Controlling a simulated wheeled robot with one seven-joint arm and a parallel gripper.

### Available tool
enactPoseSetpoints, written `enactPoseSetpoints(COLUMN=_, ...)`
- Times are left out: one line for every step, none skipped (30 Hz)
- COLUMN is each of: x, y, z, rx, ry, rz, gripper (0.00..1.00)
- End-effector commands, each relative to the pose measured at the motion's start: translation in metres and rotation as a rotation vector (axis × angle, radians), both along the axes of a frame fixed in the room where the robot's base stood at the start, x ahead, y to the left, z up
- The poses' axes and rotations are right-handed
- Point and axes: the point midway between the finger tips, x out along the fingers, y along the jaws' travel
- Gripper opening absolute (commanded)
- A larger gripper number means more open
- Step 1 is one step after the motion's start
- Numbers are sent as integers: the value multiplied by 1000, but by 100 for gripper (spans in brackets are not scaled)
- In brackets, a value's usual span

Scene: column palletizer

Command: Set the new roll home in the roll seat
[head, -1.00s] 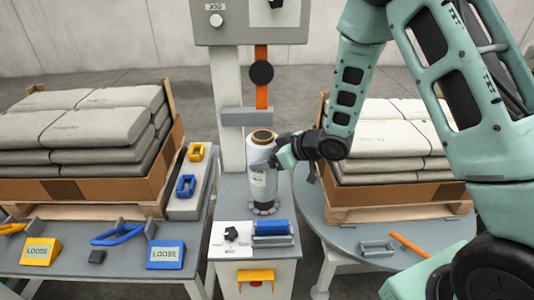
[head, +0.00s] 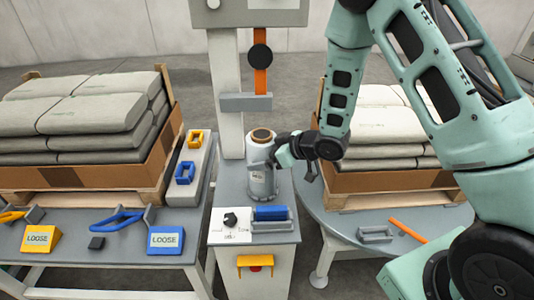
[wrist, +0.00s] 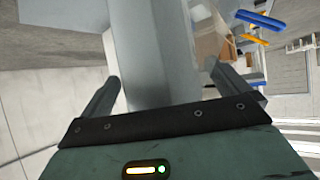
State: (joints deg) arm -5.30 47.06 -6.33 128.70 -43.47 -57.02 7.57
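The new roll (head: 262,148), a pale upright cylinder with a brown core end on top, stands at the back of the small counter. My gripper (head: 274,152) reaches in from the right at the roll's upper half. In the wrist view the roll (wrist: 160,60) stands between the two fingers of my gripper (wrist: 163,75). The fingers sit close along its sides; the contact itself is hard to see.
A grey column (head: 226,80) with an orange strap (head: 261,78) rises behind the roll. Loaded pallets stand left and right. The left table (head: 125,248) holds yellow and blue LOOSE blocks.

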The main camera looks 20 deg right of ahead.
Motion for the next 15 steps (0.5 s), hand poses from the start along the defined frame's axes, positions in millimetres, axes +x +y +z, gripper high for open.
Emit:
enactPoseSetpoints(x=0, y=0, z=0, rx=0, ry=0, rz=0, gripper=100)
enactPoseSetpoints(x=0, y=0, z=0, rx=0, ry=0, rz=0, gripper=100)
enactPoseSetpoints(x=0, y=0, z=0, rx=0, ry=0, rz=0, gripper=100)
enactPoseSetpoints(x=0, y=0, z=0, rx=0, ry=0, rz=0, gripper=100)
enactPoseSetpoints(x=0, y=0, z=0, rx=0, ry=0, rz=0, gripper=100)
enactPoseSetpoints(x=0, y=0, z=1, rx=0, ry=0, rz=0, gripper=100)
enactPoseSetpoints(x=0, y=0, z=3, rx=0, ry=0, rz=0, gripper=100)
enactPoseSetpoints(x=0, y=0, z=5, rx=-1, ry=-1, rz=1, gripper=100)
enactPoseSetpoints(x=-2, y=-2, z=6, rx=0, ry=0, rz=-1, gripper=100)
enactPoseSetpoints(x=-4, y=-4, z=7, rx=0, ry=0, rz=-2, gripper=100)
enactPoseSetpoints(x=-6, y=-7, z=10, rx=0, ry=-1, rz=-3, gripper=100)
enactPoseSetpoints(x=-10, y=-10, z=14, rx=0, ry=-1, rz=-3, gripper=100)
enactPoseSetpoints(x=-14, y=-13, z=16, rx=0, ry=-1, rz=-2, gripper=100)
enactPoseSetpoints(x=-17, y=-16, z=20, rx=0, ry=-1, rz=-3, gripper=100)
enactPoseSetpoints(x=-23, y=-21, z=25, rx=0, ry=-2, rz=-4, gripper=100)
